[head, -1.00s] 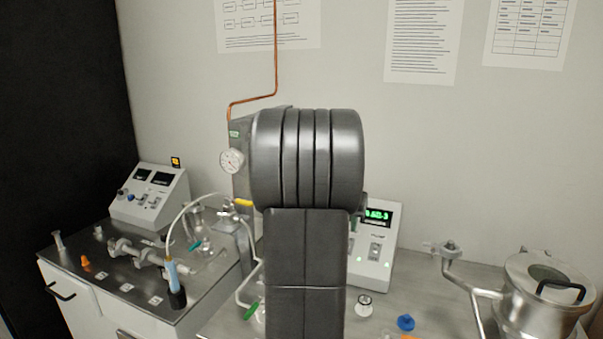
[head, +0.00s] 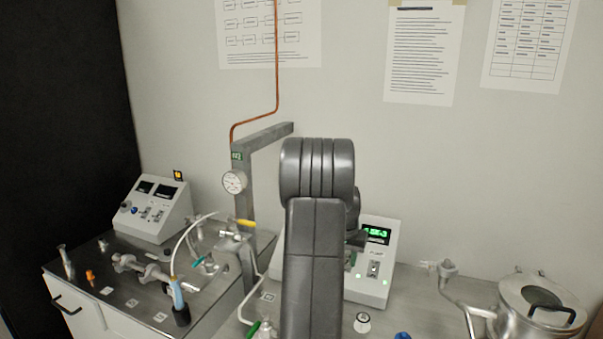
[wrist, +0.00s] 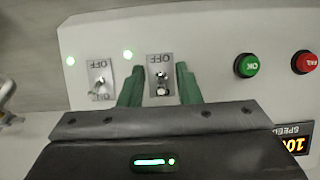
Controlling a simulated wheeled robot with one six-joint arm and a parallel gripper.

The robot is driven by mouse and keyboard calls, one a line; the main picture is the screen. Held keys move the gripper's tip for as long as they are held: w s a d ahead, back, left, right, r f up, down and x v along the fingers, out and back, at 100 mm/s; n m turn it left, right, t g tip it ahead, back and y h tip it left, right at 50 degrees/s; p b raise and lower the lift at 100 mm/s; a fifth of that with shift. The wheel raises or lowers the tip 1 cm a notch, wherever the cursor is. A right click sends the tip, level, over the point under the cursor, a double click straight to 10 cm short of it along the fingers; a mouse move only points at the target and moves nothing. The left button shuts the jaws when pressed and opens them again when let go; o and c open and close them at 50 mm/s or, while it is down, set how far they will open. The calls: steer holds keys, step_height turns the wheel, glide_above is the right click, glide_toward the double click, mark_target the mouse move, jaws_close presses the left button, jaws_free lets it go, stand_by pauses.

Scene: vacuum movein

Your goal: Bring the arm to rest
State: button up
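My gripper (wrist: 158,68) shows in the wrist view with its two green fingers apart. Nothing is held between them. A toggle switch on an OFF-labelled plate (wrist: 161,62) shows in the gap between the fingers; whether they touch it I cannot tell. In the head view my dark arm stands upright in the middle, and its end is mostly hidden behind it. The white control box (head: 374,287) with a green-lit display stands just behind and to the right of the arm.
A second switch (wrist: 100,80), a green button (wrist: 247,65) and a red button (wrist: 304,62) sit on the panel. A grey metal post (head: 243,200) with a gauge (head: 234,181) stands left of my arm. A metal vessel (head: 540,305) stands at the right.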

steer(key=shift+w+d+r+g+y+p, duration=0.2)
steer(key=shift+w+r+g+y+p, duration=0.25)
steer(key=shift+g+p, duration=1.05)
steer(key=shift+w+d+f+y+p, duration=0.15)
steer(key=shift+w+y+p, duration=0.1)
steer(key=shift+p, duration=0.55)
steer(key=shift+s, duration=0.15)
